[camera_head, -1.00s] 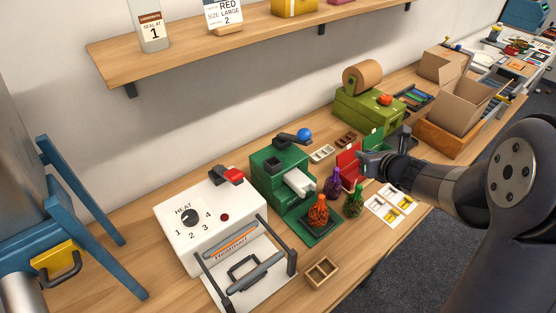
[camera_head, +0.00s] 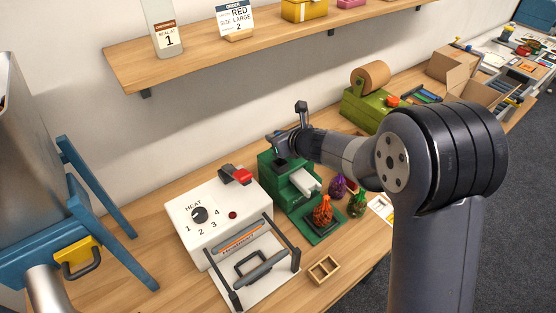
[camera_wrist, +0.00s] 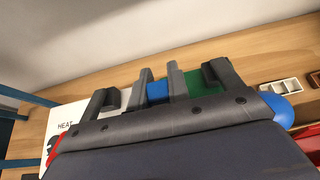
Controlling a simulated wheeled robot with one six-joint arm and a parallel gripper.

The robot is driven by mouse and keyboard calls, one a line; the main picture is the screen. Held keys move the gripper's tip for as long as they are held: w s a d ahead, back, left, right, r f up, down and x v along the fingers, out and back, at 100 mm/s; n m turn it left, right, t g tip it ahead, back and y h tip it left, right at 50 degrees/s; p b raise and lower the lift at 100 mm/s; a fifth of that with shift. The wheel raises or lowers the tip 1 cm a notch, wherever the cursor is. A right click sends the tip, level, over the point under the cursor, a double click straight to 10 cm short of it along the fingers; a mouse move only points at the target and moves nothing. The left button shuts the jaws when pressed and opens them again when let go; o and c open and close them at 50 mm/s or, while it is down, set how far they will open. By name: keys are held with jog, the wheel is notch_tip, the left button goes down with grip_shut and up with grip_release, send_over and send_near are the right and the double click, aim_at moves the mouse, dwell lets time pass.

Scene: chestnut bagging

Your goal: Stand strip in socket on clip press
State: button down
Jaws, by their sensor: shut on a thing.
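The green clip press (camera_head: 285,192) stands right of the white heat sealer, with a white chute (camera_head: 304,182) on its front. My gripper (camera_head: 279,150) is over the top of the press and hides its socket in the head view. In the wrist view my gripper (camera_wrist: 157,88) is shut on a blue strip (camera_wrist: 157,93), seen between the two inner fingers. The green press body (camera_wrist: 205,82) shows behind the fingers, and its blue lever knob (camera_wrist: 283,108) is at the right. I cannot tell whether the strip touches the socket.
The white heat sealer (camera_head: 222,220) is close at the left. A small wooden tray (camera_head: 324,269) lies at the front. The shelf (camera_head: 220,52) hangs above the bench.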

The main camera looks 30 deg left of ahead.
jog(key=shift+f+b, duration=0.35)
jog(key=shift+f, duration=2.85)
jog(key=shift+f, duration=0.2)
jog(key=c, duration=1.3)
grip_release()
jog(key=shift+c, duration=0.2)
jog(key=shift+r, duration=0.1)
jog(key=shift+r, duration=0.15)
jog(key=b+v, duration=0.1)
jog(key=v, duration=1.1)
jog(key=shift+b, duration=0.3)
jog(key=shift+d, duration=0.1)
